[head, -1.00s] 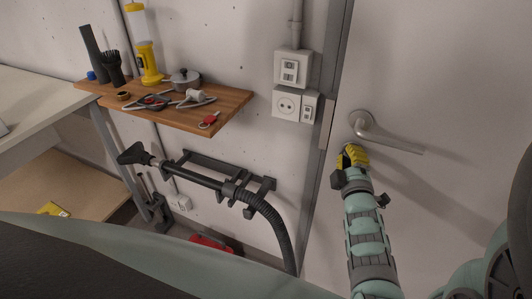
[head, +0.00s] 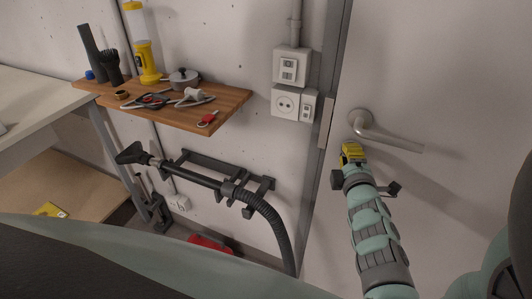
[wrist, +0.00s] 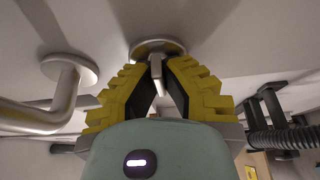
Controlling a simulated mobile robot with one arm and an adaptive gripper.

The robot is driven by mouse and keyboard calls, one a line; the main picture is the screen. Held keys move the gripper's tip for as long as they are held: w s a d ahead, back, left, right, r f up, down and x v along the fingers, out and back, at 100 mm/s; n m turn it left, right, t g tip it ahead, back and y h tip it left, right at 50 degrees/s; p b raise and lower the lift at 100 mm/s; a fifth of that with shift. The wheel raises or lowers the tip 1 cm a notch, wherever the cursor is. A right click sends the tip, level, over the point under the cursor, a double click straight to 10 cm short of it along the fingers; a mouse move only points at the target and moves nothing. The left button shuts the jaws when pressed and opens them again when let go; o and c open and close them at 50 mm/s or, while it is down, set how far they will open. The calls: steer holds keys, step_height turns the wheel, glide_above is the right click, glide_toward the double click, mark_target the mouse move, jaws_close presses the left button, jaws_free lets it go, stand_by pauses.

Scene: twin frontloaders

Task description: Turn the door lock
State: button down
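The door lock, a small metal turn piece on a round plate, shows at the top middle of the wrist view (wrist: 157,48). In the head view my gripper hides it. My gripper (head: 353,150) has yellow stepped fingers and points at the white door just below the door handle (head: 372,131). In the wrist view my gripper (wrist: 160,70) has one finger on each side of the turn piece, and its fingers look apart. Whether they touch the turn piece is hard to tell. The handle also shows at the left of the wrist view (wrist: 60,95).
Left of the door frame (head: 327,110) are a switch (head: 289,68) and a socket (head: 288,103). A wooden shelf (head: 215,115) with tools stands out from the wall. A vacuum hose (head: 268,212) hangs on a rack below it. The handle lever is close to my gripper.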

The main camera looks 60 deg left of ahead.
steer(key=shift+f, duration=0.1)
steer(key=c, duration=1.1)
jaws_free()
steer(key=shift+s, duration=0.1)
steer(key=v, duration=1.2)
